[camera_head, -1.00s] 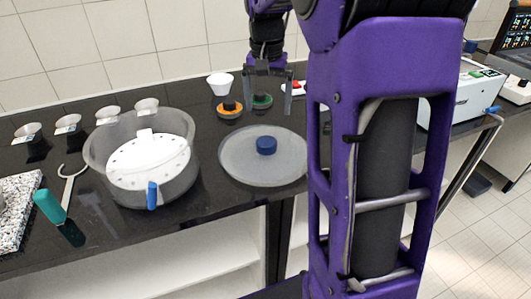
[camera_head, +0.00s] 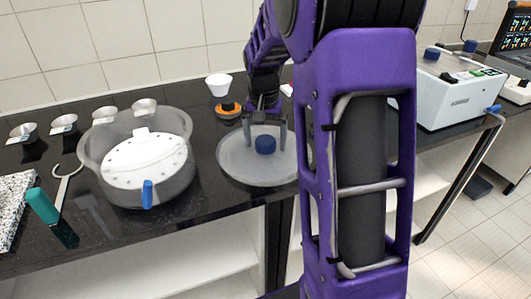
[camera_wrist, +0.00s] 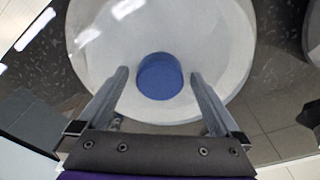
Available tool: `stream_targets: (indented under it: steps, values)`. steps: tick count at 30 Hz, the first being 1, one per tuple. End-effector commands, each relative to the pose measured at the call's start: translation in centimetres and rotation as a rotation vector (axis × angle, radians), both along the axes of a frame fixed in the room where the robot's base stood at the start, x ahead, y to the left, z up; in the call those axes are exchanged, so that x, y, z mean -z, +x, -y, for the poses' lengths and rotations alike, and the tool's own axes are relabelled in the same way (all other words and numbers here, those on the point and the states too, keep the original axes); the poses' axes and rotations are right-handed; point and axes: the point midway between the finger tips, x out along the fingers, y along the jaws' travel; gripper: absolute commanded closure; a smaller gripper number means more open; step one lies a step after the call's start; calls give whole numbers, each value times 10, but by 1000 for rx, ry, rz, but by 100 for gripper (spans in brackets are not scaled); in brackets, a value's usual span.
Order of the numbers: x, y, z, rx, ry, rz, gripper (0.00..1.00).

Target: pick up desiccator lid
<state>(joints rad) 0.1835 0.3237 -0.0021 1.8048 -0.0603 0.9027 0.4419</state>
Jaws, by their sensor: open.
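The desiccator lid (camera_head: 232,168) is a pale, translucent disc lying on the black bench, with a blue knob (camera_head: 265,145) at its centre. In the head view my gripper (camera_head: 266,148) is directly over the lid with its fingers pointing down on either side of the knob. In the wrist view the lid (camera_wrist: 215,35) fills the upper middle. The blue knob (camera_wrist: 160,76) lies between the two fingertips, with a gap on each side. My gripper (camera_wrist: 159,75) is open and holds nothing. The lid's right edge is partly hidden by my arm in the head view.
A clear desiccator bowl (camera_head: 180,178) with a white perforated plate (camera_head: 150,160) stands left of the lid. An orange-ringed item (camera_head: 226,110) with a white funnel (camera_head: 219,86) is behind. A white machine (camera_head: 455,98) stands right. The bench's front edge is close to the lid.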

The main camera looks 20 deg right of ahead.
Motion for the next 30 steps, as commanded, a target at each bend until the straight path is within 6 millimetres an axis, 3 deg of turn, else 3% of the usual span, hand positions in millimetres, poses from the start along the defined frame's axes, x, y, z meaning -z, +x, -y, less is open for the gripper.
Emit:
stream_targets:
  steps: [4, 21, 30]
  values:
    - [0, 0, 0, 0, 0, 0, 0]
    - [-1, 0, 0, 0, 0, 0, 100]
    - [-2, 0, 0, 0, 0, 2, 100]
